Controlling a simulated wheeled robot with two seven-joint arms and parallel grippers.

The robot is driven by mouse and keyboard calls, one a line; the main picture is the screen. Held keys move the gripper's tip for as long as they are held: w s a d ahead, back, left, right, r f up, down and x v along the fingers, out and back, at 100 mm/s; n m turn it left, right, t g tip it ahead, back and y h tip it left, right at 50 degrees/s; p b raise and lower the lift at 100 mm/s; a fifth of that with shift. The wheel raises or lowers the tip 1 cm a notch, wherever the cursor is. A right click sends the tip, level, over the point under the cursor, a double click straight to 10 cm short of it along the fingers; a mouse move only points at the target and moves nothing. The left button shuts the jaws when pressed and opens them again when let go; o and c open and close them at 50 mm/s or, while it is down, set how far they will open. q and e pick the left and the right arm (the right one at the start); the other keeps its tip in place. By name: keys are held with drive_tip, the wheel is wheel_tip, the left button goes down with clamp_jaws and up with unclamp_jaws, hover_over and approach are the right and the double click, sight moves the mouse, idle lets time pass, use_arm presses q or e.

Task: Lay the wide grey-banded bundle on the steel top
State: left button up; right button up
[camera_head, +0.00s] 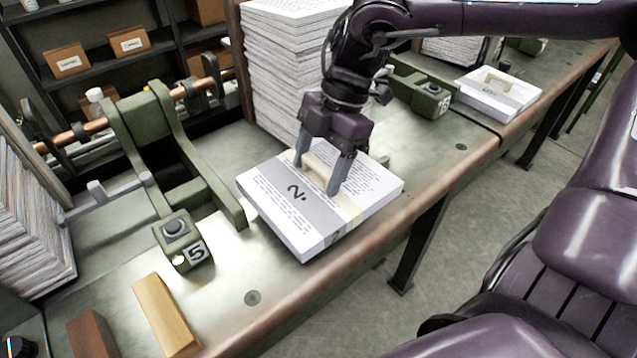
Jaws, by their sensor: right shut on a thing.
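The wide grey-banded bundle (275,196) is a thick stack of white printed sheets. Its grey band carries a "2." and a beige grip piece (318,174) stands on its top. My right gripper (317,180) points down from above with its fingers shut on this beige piece. The bundle is level, over the front part of the steel top (225,305), near its worn front edge. I cannot tell whether its underside touches the steel. My left gripper is not in view.
A green press (165,140) with a button box marked 5 (178,240) stands left of the bundle. A wooden block (167,315) and a brown block (92,333) lie at front left. Tall paper stacks (285,70) stand behind. Another bundle (497,93) lies at far right.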

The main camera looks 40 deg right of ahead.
sight(319, 187)
drive_tip(key=shift+f, duration=2.6)
drive_tip(key=o, duration=1.4)
drive_tip(key=v, duration=1.2)
drive_tip(key=shift+r, duration=0.1)
drive_tip(key=shift+a, duration=0.1)
